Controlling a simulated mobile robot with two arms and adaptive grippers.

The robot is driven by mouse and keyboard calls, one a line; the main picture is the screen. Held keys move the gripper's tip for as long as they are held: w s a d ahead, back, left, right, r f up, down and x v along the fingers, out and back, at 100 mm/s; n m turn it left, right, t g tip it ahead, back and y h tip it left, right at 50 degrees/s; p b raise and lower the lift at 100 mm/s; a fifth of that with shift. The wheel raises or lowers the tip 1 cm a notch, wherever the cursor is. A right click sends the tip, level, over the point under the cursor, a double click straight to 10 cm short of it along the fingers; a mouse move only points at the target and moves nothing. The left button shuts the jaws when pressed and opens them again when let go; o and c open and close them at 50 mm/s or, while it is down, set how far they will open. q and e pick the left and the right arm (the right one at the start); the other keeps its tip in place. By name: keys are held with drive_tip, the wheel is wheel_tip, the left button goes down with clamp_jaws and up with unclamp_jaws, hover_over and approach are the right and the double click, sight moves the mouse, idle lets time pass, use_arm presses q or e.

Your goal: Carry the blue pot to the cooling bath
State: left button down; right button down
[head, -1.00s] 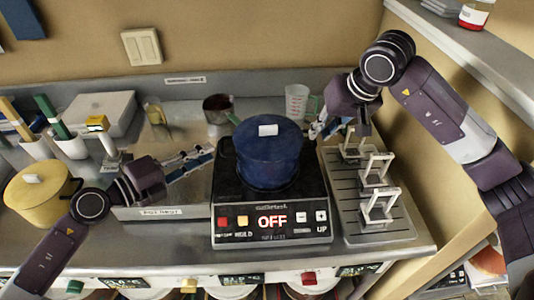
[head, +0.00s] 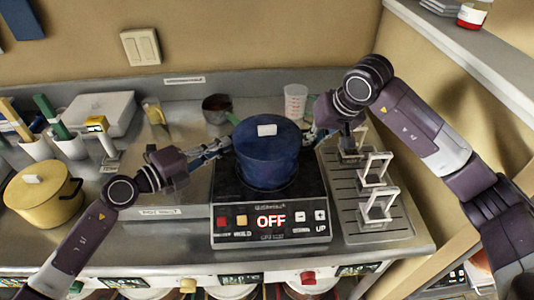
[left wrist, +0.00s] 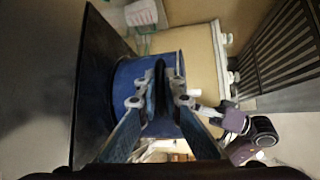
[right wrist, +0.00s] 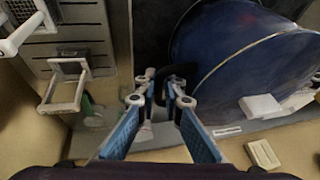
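The blue pot (head: 268,152), with a white knob or tag on its lid, stands upright on the black hot plate (head: 268,219), whose display reads OFF. My left gripper (head: 226,146) is at the pot's left side; in the left wrist view its open fingers straddle the pot's dark handle (left wrist: 161,90), with small gaps beside it. My right gripper (head: 309,135) is at the pot's right side. In the right wrist view its fingertips (right wrist: 160,84) are close together around the other dark handle; whether they clamp it is unclear. I cannot identify the cooling bath.
A drain rack with white metal frames (head: 375,208) stands right of the hot plate. A yellow pot (head: 42,196) is at the far left. A small saucepan (head: 217,108) and a clear measuring cup (head: 295,102) stand behind the blue pot.

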idle(0.5)
